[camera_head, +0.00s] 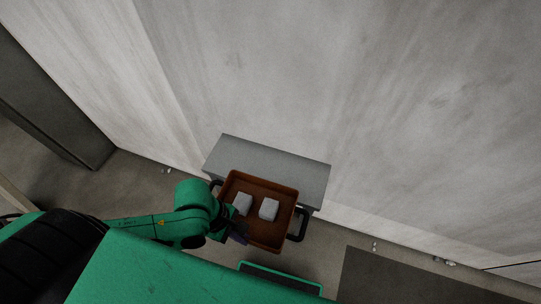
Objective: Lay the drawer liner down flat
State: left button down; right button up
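A brown tray-like drawer (263,184) with raised walls is at the grey cabinet or table against the wall. Two light grey blocks (269,209) lie apart on its floor. I cannot make out a separate drawer liner for sure. My green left arm reaches in from the left, and my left gripper (238,235) is at the tray's near left corner. A small dark purple patch shows there; I cannot tell if it is part of the gripper or something at it. The fingers are too small and dark to read. My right gripper is not in view.
The grey top (276,151) is bare behind the tray. Black handles (298,227) stand at the tray's sides. A pale wall rises behind. A dark cabinet (55,100) stands at left, and a dark flat panel (410,278) is at lower right.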

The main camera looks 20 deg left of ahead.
aim_at(268, 184)
pick_arm(q)
jog(key=w+b, duration=0.2)
jog(key=w, duration=0.1)
jog(key=w+b, duration=0.1)
jog(key=w, duration=0.1)
jog(key=shift+w+d, duration=0.1)
jog(key=shift+d, duration=0.15)
jog(key=w, duration=1.4)
jog(key=f, duration=0.6)
jog(key=shift+d+f+b, duration=0.1)
jog(key=shift+d+b, duration=0.3)
jog(key=shift+w+f, duration=0.15)
jog(key=shift+f, duration=0.15)
jog(key=c, duration=1)
grip_release()
jog(key=shift+c, duration=0.2)
